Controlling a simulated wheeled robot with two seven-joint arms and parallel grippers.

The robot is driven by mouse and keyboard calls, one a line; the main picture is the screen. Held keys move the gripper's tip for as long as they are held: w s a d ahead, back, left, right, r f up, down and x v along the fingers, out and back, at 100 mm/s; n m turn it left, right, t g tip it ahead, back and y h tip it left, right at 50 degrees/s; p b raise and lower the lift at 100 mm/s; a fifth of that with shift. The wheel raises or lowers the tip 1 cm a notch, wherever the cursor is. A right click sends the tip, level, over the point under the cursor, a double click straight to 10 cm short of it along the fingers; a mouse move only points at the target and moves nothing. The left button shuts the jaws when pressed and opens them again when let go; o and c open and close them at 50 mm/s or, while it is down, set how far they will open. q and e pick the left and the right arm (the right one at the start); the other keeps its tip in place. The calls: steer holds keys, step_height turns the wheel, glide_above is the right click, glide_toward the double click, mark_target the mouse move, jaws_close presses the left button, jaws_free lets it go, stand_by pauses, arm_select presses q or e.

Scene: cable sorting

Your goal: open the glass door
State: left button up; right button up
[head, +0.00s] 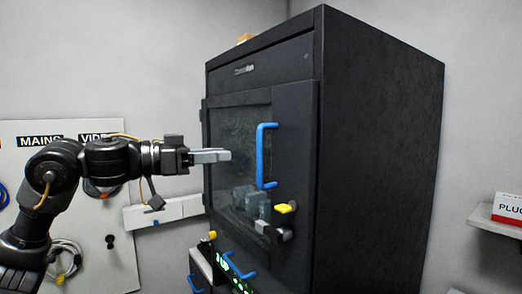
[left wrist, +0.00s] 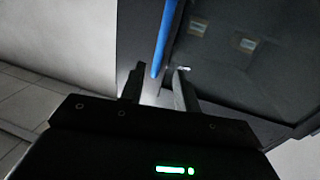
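The glass door (head: 228,130) is the dark pane on the front of a black cabinet and looks shut. A blue vertical bar handle (head: 261,155) stands at its right side. My left gripper (head: 230,155) points right in front of the pane, left of the handle in the head view. In the left wrist view the two fingers (left wrist: 158,84) are apart with nothing clasped. The blue handle (left wrist: 163,40) shows there ahead of the fingers, its near end lined up with the gap; I cannot tell if it lies between them. My right gripper is not in view.
The black cabinet (head: 378,150) fills the middle. Below the handle are a yellow knob (head: 286,208) and a black latch-like part (head: 285,235). A lower blue handle (head: 238,268) is beneath. A board with cables (head: 100,240) is at left, a shelf (head: 495,228) at right.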

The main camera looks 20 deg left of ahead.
arm_select(q)
steer(key=p, duration=0.4)
glide_above(260, 181)
steer(key=a, duration=0.1)
steer(key=shift+w+d, duration=0.4)
steer(key=shift+d, duration=0.05)
jaws_close()
